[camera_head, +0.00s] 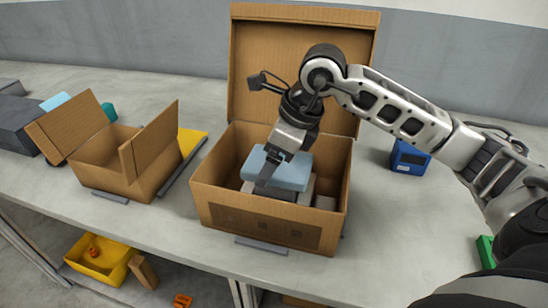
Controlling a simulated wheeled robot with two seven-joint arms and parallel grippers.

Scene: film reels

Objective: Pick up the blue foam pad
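The light blue foam pad (290,174) is inside the large open cardboard box (265,222), on top of grey and white items. My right gripper (275,168) reaches down into this box from above. One dark finger shows across the left part of the pad. The other finger is hidden, so I cannot tell whether the gripper is closed on the pad. My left gripper is not in view.
The box's raised lid (262,60) stands behind my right arm. A smaller open box (125,165) is to the left on the grey table (385,250). A blue device (409,158) sits right of the large box. A yellow bin (98,262) is below the table.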

